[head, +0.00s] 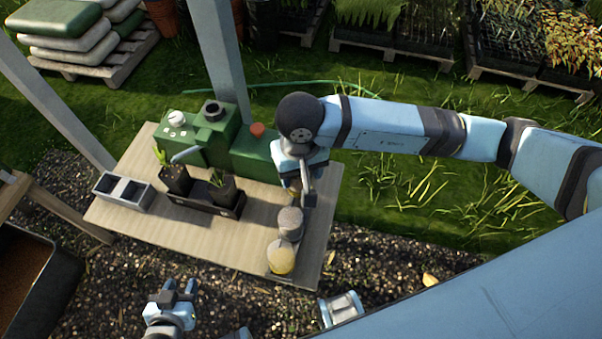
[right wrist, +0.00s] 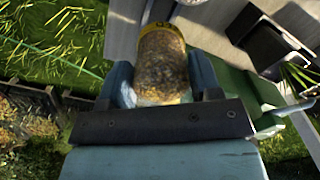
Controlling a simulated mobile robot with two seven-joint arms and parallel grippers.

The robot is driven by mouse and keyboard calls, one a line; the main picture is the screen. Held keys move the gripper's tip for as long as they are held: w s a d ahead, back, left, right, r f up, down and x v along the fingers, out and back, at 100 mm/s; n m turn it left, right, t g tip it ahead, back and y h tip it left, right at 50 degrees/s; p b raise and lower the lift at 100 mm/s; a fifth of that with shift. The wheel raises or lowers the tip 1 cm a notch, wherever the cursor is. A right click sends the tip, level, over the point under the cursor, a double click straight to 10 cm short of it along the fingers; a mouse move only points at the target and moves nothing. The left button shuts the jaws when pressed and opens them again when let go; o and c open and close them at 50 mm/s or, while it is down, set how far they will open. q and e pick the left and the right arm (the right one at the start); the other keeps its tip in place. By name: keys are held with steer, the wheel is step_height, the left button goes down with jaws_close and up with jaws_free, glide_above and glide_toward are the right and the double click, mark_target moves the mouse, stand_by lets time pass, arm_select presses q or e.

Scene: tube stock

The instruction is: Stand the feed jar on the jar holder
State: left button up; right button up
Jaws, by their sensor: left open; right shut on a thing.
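The feed jar (right wrist: 162,62), a clear cylinder of grainy brown feed, sits between the fingers of my right gripper (right wrist: 160,85) in the right wrist view. A yellow band with dark marks shows at its far end. In the head view my right gripper (head: 300,197) is over the front right of the table, at a grey-brown cylinder (head: 290,224) that appears to be the jar. A yellow round piece (head: 281,257) is just in front of it; I cannot tell whether it belongs to the jar or the holder. My left gripper (head: 172,300) is open and empty, off the table's front edge.
The wooden table (head: 230,250) has bare room at its front left. A green machine (head: 210,135) stands at the back. A dark tray (head: 202,200) holds potted plants (head: 222,188). A grey two-hole block (head: 123,191) is at the left. A post (head: 218,50) rises behind.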

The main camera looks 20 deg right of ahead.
mark_target(300, 190)
step_height(300, 190, down, 2)
steer(key=shift+f, duration=0.15)
arm_select(q)
steer(key=shift+w+r, duration=0.1)
steer(key=shift+r, duration=0.05)
arm_select(e)
steer(key=shift+f, duration=0.1)
steer(key=shift+f, duration=0.15)
steer(key=shift+f+b, duration=0.35)
steer(key=shift+f, duration=0.7)
steer(key=shift+f+b, duration=0.85)
steer(key=shift+f, duration=0.05)
steer(key=shift+f+b, duration=0.25)
steer(key=shift+b, duration=0.05)
arm_select(q)
steer(key=shift+w+d+f, duration=0.1)
steer(key=shift+d+f, duration=0.1)
steer(key=shift+f, duration=0.95)
steer(key=shift+r, duration=0.1)
